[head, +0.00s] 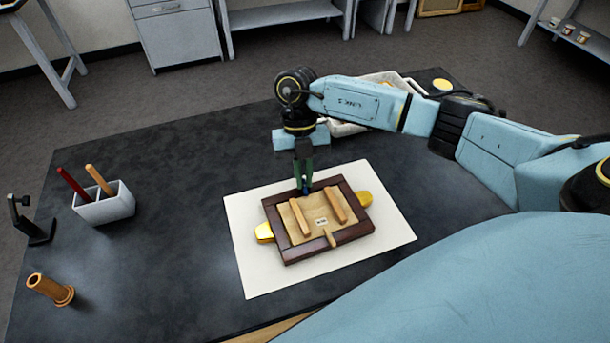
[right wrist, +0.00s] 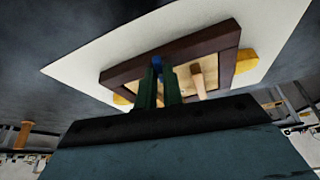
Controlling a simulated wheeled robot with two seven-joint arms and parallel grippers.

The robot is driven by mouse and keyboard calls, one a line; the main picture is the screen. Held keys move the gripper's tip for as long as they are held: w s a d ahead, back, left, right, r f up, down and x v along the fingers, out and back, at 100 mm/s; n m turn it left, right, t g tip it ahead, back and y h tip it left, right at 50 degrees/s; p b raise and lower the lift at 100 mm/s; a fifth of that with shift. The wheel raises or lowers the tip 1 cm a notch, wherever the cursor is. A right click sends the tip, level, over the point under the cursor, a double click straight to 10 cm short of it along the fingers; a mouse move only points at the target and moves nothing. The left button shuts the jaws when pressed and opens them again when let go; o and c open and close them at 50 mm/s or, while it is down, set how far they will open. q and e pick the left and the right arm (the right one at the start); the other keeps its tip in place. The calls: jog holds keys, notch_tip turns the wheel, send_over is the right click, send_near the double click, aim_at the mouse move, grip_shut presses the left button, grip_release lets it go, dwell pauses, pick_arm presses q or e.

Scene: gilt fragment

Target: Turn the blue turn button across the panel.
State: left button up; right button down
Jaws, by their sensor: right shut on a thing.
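The panel (head: 312,216) is a pale wooden board in a dark brown frame (head: 288,254), lying on a white sheet (head: 245,235). Two light wooden bars run across it, and a small label sits in its middle. The blue turn button (head: 307,190) is at the frame's far edge, mostly hidden by my right gripper (head: 304,184) in the head view. In the right wrist view, the blue button (right wrist: 157,63) shows between the green fingertips. My right gripper comes down from above and is shut on it. My left gripper is not in view.
A light wooden turn button (head: 330,240) sits at the frame's near edge. Yellow pieces (head: 264,233) stick out at both sides. A white tray (head: 348,129) is behind my right arm.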

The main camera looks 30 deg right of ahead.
jog(key=shift+a+n+h+b, duration=0.1)
jog(key=shift+n+h+b, duration=0.3)
jog(key=shift+n, duration=0.7)
jog(key=c, duration=1.5)
grip_release()
jog(key=v, duration=1.3)
jog(key=shift+w+a+r, duration=0.15)
jog(key=shift+w+r, duration=0.05)
